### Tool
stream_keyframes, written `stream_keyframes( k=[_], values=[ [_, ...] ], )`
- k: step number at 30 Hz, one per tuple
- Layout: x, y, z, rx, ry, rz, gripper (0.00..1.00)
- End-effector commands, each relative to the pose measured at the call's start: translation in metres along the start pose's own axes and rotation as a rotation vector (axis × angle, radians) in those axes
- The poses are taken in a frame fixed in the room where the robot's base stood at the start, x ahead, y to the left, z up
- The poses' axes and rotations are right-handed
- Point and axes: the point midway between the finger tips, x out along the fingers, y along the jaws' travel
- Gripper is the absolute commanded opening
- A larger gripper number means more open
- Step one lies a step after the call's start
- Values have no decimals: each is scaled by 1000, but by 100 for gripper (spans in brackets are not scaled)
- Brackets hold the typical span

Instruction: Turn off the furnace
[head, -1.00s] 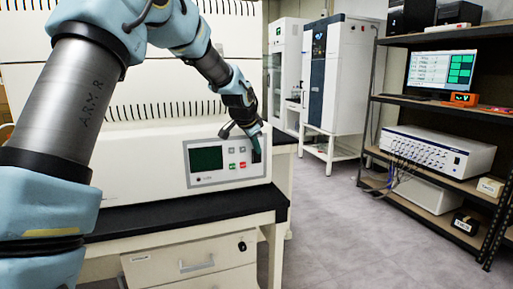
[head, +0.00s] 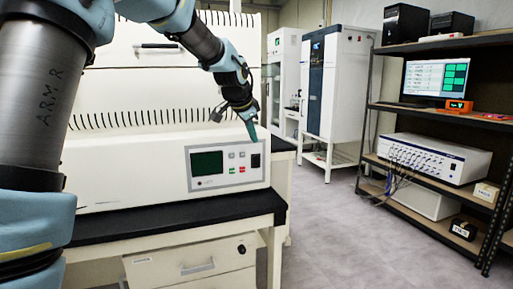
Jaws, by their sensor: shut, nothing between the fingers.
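The furnace (head: 130,180) is a large white cabinet with rows of dark vent slots, standing on a black-topped bench. Its grey control panel (head: 221,187) is at the lower right of its front. The panel has a dark green screen (head: 207,163), small grey, green and red buttons (head: 237,170), and a black rocker switch (head: 256,160) at its right end. Which way the switch is set is too small to tell. My gripper (head: 252,134) is shut and empty, pointing down just above the switch. The switch is in plain view, and the fingertips appear apart from it.
The black bench top (head: 170,215) has a narrow clear strip in front of the furnace. A drawer unit (head: 190,268) is below. A shelf rack (head: 400,105) with a monitor (head: 436,78) and instruments stands at right. The floor (head: 345,220) between is clear.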

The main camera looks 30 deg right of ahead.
Motion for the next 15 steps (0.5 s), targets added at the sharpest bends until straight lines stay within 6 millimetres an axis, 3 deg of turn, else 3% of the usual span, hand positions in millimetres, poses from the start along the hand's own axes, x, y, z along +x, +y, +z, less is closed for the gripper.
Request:
stream_keyframes(
  k=[6, 15],
  values=[
    [-18, -3, -1, -1, 1, 0, 0],
    [-19, -3, -1, 0, 1, 0, 0]
  ],
)
